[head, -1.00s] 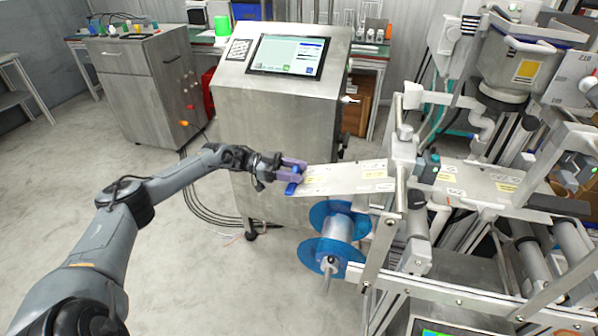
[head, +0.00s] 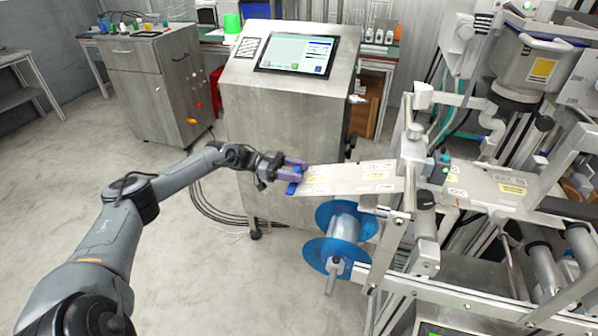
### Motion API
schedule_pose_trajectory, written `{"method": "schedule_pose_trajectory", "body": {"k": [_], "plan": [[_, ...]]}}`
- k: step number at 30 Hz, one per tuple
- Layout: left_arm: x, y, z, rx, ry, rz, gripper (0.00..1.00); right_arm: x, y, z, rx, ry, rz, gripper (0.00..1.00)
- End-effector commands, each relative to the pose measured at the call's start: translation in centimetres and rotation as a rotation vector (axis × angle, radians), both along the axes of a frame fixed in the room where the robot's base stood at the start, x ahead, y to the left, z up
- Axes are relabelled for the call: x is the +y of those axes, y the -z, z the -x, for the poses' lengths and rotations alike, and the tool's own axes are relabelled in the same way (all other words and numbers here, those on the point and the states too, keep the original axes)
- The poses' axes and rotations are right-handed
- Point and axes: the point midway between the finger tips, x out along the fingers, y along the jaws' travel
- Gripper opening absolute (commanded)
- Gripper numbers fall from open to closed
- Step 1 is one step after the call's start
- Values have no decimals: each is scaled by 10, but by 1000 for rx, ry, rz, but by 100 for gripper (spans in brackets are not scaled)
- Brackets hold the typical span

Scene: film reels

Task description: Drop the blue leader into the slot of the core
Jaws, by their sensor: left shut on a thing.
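My left gripper (head: 294,171) is shut at the left end of the pale film strip. A small blue leader (head: 291,188) shows at the purple fingertips, at the strip's left edge. The film (head: 350,179) runs right from there, nearly level, into the machine. Below the film is the reel with two blue flanges (head: 334,253) and a pale core (head: 345,226) between them. The gripper is above and left of the core, apart from it. The core's slot cannot be made out. My right gripper is not in view.
The metal machine frame (head: 398,235) stands close to the right of the reel. A steel cabinet with a screen (head: 296,54) stands behind the gripper. Cables lie on the floor near its base. The floor at left is clear.

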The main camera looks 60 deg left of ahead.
Motion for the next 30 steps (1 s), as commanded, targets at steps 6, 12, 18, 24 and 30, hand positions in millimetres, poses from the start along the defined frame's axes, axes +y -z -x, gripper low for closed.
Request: {"method": "schedule_pose_trajectory", "body": {"k": [6,12,18,24,30], "plan": [[8,7,6,3,-2,-2,14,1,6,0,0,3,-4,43],[14,10,11,3,-2,-2,14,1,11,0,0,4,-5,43],[20,15,16,3,-2,-2,14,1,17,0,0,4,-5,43],[26,19,21,2,-2,-1,14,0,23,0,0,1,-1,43],[32,23,26,2,-2,-1,14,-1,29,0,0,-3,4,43]]}}
